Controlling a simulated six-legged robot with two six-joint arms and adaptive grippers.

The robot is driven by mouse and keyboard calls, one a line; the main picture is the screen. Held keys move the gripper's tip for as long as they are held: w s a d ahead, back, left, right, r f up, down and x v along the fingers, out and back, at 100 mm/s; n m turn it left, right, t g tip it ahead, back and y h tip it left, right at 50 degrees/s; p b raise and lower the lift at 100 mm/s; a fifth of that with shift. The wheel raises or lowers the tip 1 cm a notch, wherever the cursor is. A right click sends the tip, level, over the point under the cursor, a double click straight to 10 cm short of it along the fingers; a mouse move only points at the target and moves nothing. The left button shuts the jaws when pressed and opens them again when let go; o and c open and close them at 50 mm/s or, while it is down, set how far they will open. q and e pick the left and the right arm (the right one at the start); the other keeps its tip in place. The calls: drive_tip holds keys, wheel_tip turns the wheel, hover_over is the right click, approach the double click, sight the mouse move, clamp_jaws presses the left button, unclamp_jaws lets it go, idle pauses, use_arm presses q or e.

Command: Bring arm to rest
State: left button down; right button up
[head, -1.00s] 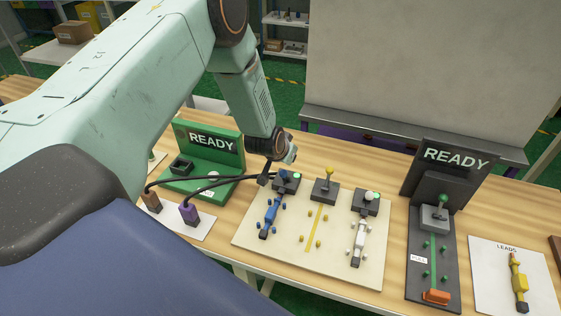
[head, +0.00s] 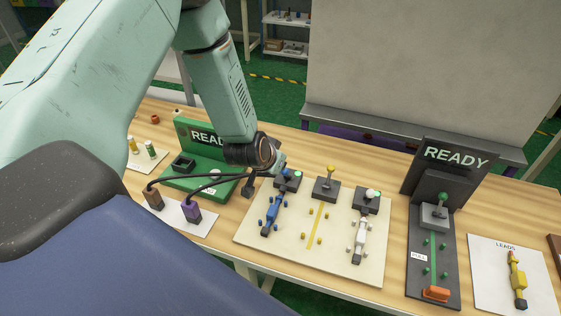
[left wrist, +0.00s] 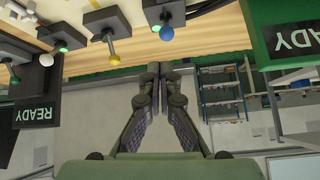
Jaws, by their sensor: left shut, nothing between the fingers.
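My left arm comes in from the left in the head view, its wrist bent down over the table between the green READY panel (head: 203,133) and the beige board (head: 310,255). Its fingers are hard to make out there. In the left wrist view my left gripper (left wrist: 153,70) is shut, with its fingertips together and empty. It hangs apart from the levers on the board. My right gripper is in neither view.
The board bears a blue lever (head: 271,213), a yellow-knobbed lever (head: 329,171) and a white lever (head: 360,235). A dark READY stand (head: 450,165) and a LEADS card (head: 490,290) are at right. Brown (head: 154,199) and purple (head: 191,211) plugs trail black cables.

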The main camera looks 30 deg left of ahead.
use_arm(q)
drive_tip(key=shift+w+f, duration=0.1)
drive_tip(key=shift+w, duration=0.05)
drive_tip(key=s+d+f+g+b, duration=0.1)
drive_tip(key=s+d+f+b, duration=0.1)
drive_tip(key=s+f, duration=0.2)
drive_tip(key=s+d+f+n+g+b, duration=0.1)
drive_tip(key=s+d+f+b, duration=0.1)
drive_tip(key=s+f, duration=0.2)
drive_tip(key=s+d+f+g+h+b, duration=0.1)
drive_tip(key=s+d+f+b, duration=0.1)
drive_tip(key=s+f, duration=0.2)
drive_tip(key=shift+s+d+f+n, duration=0.1)
drive_tip(key=shift+s+d+n, duration=0.05)
drive_tip(key=shift+s, duration=0.55)
drive_tip(key=shift+s+d+f+n, duration=0.1)
drive_tip(key=shift+s+d+n, duration=0.05)
drive_tip(key=shift+s, duration=0.5)
drive_tip(key=s+d+f+g+b, duration=0.2)
drive_tip(key=s+f+b, duration=0.4)
drive_tip(key=s+f, duration=0.2)
drive_tip(key=s+d+f+m+g+b, duration=0.1)
drive_tip(key=s+f+g+b, duration=0.2)
drive_tip(key=s+f+b, duration=0.4)
drive_tip(key=s+f, duration=0.1)
drive_tip(key=s, duration=0.3)
drive_tip(key=shift+s+d+f+m, duration=0.25)
drive_tip(key=shift+s+d+m, duration=0.05)
drive_tip(key=shift+s+d, duration=0.1)
drive_tip(key=shift+s+r, duration=0.1)
